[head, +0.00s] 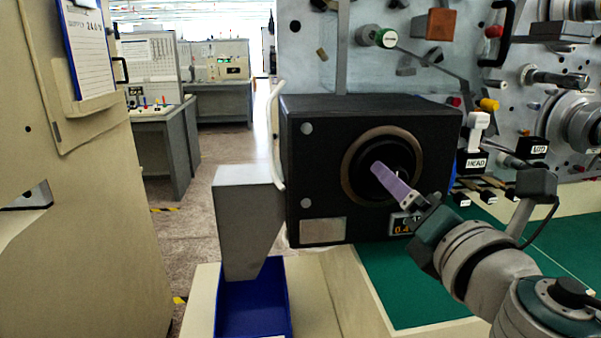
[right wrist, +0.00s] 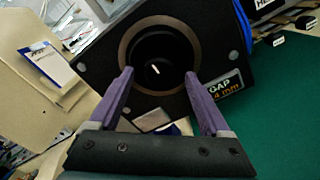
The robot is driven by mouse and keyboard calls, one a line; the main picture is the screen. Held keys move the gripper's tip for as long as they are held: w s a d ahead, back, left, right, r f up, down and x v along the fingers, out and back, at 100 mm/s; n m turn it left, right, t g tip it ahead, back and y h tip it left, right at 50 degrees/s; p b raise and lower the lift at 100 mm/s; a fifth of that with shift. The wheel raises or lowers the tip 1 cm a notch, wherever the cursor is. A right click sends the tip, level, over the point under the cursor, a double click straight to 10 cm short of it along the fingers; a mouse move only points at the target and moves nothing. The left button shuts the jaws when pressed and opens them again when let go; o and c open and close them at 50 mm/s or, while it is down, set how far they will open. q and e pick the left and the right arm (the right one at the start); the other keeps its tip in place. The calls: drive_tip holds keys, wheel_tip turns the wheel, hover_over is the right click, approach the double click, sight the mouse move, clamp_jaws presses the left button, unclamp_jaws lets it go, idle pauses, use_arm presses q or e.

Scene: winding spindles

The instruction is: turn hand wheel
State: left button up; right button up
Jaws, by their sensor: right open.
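The black round hand wheel (head: 364,157), ringed by a bronze-coloured rim, sits on the front face of a black box (head: 320,170). In the right wrist view the wheel (right wrist: 165,48) lies ahead of my fingers, with a small white mark near its middle. My right gripper (head: 380,172) has purple fingers and covers part of the wheel in the head view. In the right wrist view my right gripper (right wrist: 160,76) is open, its fingertips apart on either side of the wheel's lower middle. I cannot tell whether they touch it. My left gripper is not in view.
A label reading GAP (right wrist: 224,83) is on the box's lower corner. A grey chute (head: 245,220) stands left of the box above a blue bin (head: 228,305). Levers and a block marked HEAD (head: 474,161) are at the right. A green mat (head: 415,290) lies below.

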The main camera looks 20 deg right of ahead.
drive_tip(key=shift+x, duration=1.1)
clamp_jaws()
